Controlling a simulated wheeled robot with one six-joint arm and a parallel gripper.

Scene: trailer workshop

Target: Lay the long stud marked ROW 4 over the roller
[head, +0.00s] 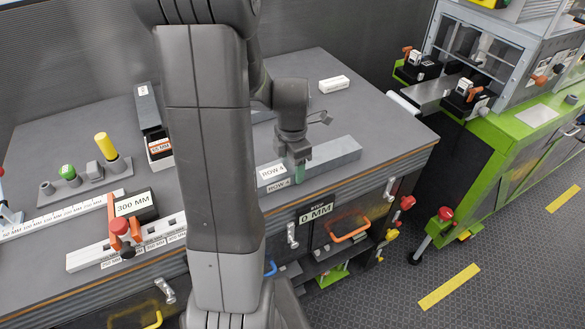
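The long stud marked ROW 4 (335,154) is a grey bar lying on the grey bench top near its front edge. White ROW 4 labels show at its left end, on the top and the front. My gripper (299,172) points down at the stud, just right of the labels. One greenish finger shows against the stud's near side; the other finger is hidden, so I cannot tell whether it grips. A pale rounded bar, possibly the roller (403,101), shows at the left end of the green machine's grey table, partly hidden behind the bench corner.
A white block (334,84) lies at the back of the bench. On the left are a yellow-topped peg (106,146), a white ruler rail (120,243) and a 300 MM block (133,204). The green machine (500,135) stands right, past a floor gap.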

